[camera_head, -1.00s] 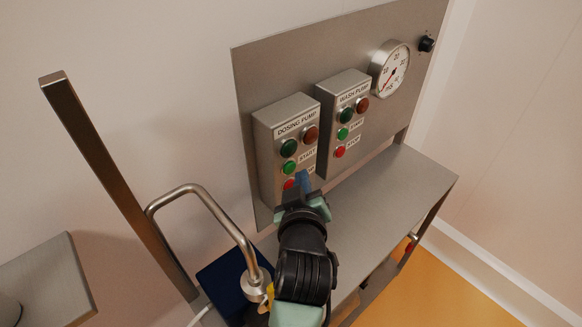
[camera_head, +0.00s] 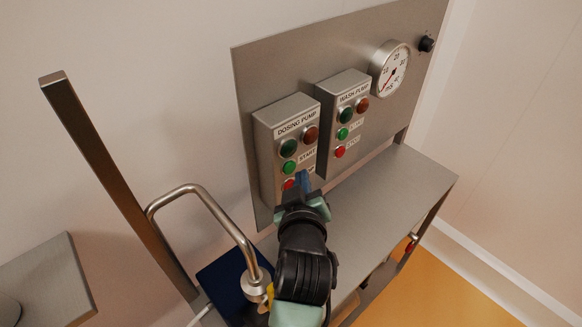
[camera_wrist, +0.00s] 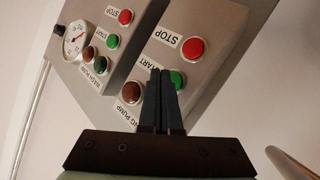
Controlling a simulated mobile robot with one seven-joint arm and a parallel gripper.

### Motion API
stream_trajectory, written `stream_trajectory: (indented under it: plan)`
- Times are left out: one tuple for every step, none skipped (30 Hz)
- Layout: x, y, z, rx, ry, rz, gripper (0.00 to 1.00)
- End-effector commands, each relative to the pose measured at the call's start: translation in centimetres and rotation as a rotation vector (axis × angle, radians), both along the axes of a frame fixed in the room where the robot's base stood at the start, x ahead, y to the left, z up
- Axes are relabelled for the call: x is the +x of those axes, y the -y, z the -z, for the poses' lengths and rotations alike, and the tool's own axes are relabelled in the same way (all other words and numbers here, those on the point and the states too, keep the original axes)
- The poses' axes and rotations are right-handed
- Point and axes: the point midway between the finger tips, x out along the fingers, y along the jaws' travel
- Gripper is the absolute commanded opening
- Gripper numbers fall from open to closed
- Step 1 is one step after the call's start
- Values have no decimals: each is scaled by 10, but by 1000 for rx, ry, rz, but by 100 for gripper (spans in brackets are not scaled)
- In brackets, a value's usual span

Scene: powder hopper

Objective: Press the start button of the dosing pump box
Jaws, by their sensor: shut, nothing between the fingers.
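The dosing pump box (camera_head: 271,158) is a grey metal box on the upright panel, left of the wash pump box. Its green start button (camera_head: 289,167) sits below the dark green and brown-red lamps, above the red stop button (camera_head: 288,184). My gripper (camera_head: 303,177) is shut and empty in front of the box's lower part, to the right of the start button. In the wrist view, the shut fingers (camera_wrist: 160,73) overlap the START label and partly cover the green start button (camera_wrist: 178,79). The stop button (camera_wrist: 193,49) is clear there. I cannot tell whether the fingertips touch the box.
The wash pump box (camera_head: 328,142) with similar buttons is close on the right. A pressure gauge (camera_head: 390,68) and black knob (camera_head: 426,44) are further right. A metal shelf (camera_head: 385,205) lies below the panel. A bent metal pipe (camera_head: 215,207) rises left of my arm.

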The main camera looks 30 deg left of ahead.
Motion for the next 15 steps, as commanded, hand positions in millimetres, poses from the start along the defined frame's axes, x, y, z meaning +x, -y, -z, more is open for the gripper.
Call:
stream_trajectory:
  plan:
    - [0, -1, 0, 0, 0, 0, 0]
    - [1, -2, 0, 0, 0, 0, 0]
    - [1, -3, 0, -1, 0, 0, 0]
    - [2, -4, 0, -1, 0, 0, 0]
    - [2, -5, 0, -1, 0, -1, 0]
    - [2, -7, 0, -1, 0, -1, 0]
    - [3, -7, 0, -1, 0, -1, 0]
    - [3, -8, 0, -1, 0, -1, 0]
    - [3, -8, 0, 0, -1, -1, 0]
    - [3, -8, 0, 0, -1, -1, 0]
    - [3, -8, 0, 0, 0, 0, 0]
    - [3, -8, 0, 0, 0, 0, 0]
    - [3, -8, 0, 0, 0, 0, 0]
    - [3, -8, 0, 0, 0, 0, 0]
    - [3, -8, 0, 0, 0, 0, 0]
